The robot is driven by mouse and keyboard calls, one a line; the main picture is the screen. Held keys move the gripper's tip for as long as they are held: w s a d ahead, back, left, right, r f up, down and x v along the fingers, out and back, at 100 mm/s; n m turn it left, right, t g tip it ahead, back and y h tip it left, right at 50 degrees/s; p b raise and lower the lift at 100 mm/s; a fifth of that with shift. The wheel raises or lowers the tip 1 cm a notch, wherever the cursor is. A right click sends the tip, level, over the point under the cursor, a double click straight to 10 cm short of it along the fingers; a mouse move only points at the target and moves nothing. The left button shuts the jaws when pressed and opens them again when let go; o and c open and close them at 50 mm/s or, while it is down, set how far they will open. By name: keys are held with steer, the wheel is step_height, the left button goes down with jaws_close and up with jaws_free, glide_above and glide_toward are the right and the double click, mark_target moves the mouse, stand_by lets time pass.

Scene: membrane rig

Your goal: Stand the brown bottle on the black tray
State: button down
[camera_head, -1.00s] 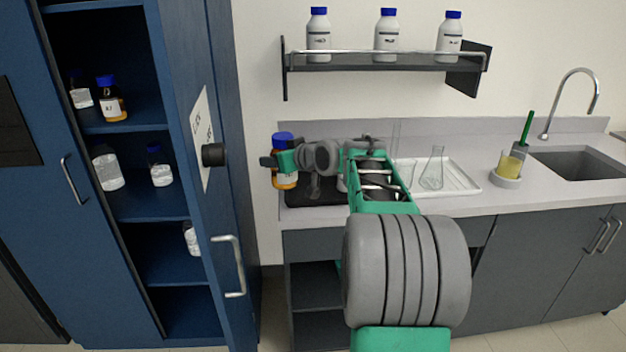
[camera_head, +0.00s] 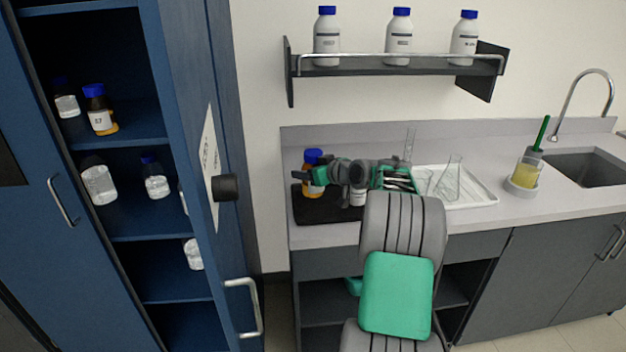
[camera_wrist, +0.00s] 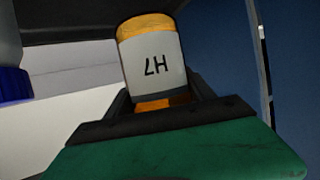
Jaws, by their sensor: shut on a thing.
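The brown bottle (camera_head: 312,186) has a blue cap and a white label. It looks upright at the left end of my arm, over the back left of the black tray (camera_head: 312,213). My gripper (camera_head: 325,172) is shut around its upper part. In the wrist view the bottle (camera_wrist: 152,60) appears upside down, with its label reading H7, between the dark fingers of my gripper (camera_wrist: 155,102). Its base overlaps a dark surface there. I cannot tell whether the base touches the tray.
A white bottle (camera_head: 357,197) stands close to the right, partly hidden by my arm. A white drying tray (camera_head: 475,197) with glassware lies further right. The open blue cabinet door (camera_head: 228,240) stands to the left. A shelf (camera_head: 400,66) with white bottles hangs above.

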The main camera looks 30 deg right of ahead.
steer(key=f, duration=0.1)
steer(key=d+f, duration=0.1)
steer(key=f+p, duration=0.1)
steer(key=f, duration=0.1)
steer(key=shift+d, duration=0.25)
steer(key=shift+f, duration=0.4)
steer(key=shift+c, duration=1.8)
jaws_free()
steer(key=shift+r, duration=0.1)
steer(key=shift+s+r, duration=0.1)
steer(key=shift+s, duration=0.1)
steer(key=b+v, duration=0.2)
steer(key=v, duration=0.9)
steer(key=shift+s, duration=0.25)
steer(key=shift+r, duration=0.1)
